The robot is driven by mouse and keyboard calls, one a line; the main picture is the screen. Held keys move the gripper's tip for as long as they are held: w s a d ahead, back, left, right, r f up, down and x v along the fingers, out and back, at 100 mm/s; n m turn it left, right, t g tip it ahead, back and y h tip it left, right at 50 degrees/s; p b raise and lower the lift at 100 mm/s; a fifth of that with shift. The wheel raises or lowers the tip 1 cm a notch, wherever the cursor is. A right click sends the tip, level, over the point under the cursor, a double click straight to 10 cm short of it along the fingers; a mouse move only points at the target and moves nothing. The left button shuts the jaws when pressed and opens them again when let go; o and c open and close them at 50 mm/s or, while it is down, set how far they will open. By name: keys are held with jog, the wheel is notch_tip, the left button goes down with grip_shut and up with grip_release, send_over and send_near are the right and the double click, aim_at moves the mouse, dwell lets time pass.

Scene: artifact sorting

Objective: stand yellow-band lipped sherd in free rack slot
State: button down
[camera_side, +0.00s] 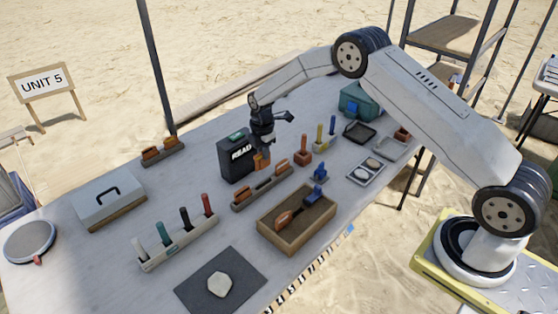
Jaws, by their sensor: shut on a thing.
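My gripper (263,141) is above the middle of the table, beside the black READ box. It is shut on an orange-brown sherd (262,161), which hangs below it. The sherd's yellow band and lip are too small to make out. A long dark rack (263,190) lies just below and in front of the held sherd. Orange-brown sherds stand at its left end (240,195) and right end (281,167), with a gap between them. The held sherd appears to be above the rack, apart from it.
A READ box (237,160) stands close left of my gripper. A holder with coloured handles (180,245) is at the left. Another small rack (163,153) with sherds is at the back. Clear table lies between.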

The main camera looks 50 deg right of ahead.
aim_at(264, 167)
jog(key=shift+f, duration=0.2)
jog(key=shift+f, duration=2.7)
jog(key=shift+f, duration=1.65)
dwell(0.4)
jog(key=c, duration=0.6)
grip_release()
jog(key=shift+r, duration=0.15)
jog(key=shift+r, duration=3.75)
